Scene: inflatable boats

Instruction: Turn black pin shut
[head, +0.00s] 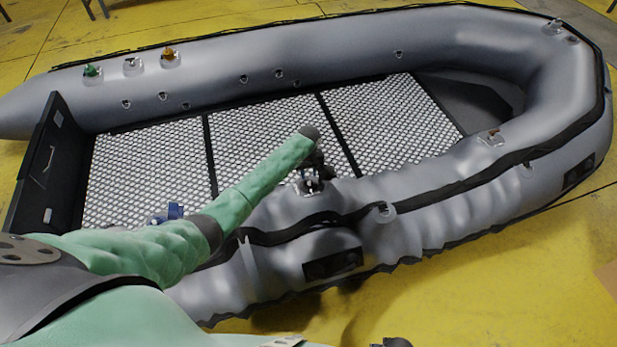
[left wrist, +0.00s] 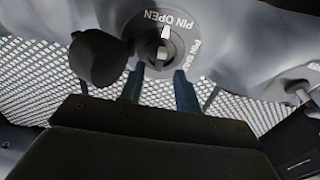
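The black pin (left wrist: 163,50) sits at the middle of a round grey valve plate on the near tube of the boat. The plate reads PIN OPEN at the top and PIN SHUT at the right, and a white pointer (left wrist: 166,32) lies beside PIN OPEN. My left gripper (left wrist: 159,75) is open, with its two fingertips apart, one on each side just below the pin. I cannot tell whether they touch it. In the head view my left gripper (head: 313,160) is over the valve (head: 311,185) and partly hides it. My right gripper does not show.
A black cap (left wrist: 97,58) hangs close left of the fingers. A blue valve part (head: 172,212) is farther left on the near tube. Green (head: 92,71), white (head: 132,65) and orange (head: 169,56) valve parts are on the far tube. The mesh floor (head: 265,135) is clear.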

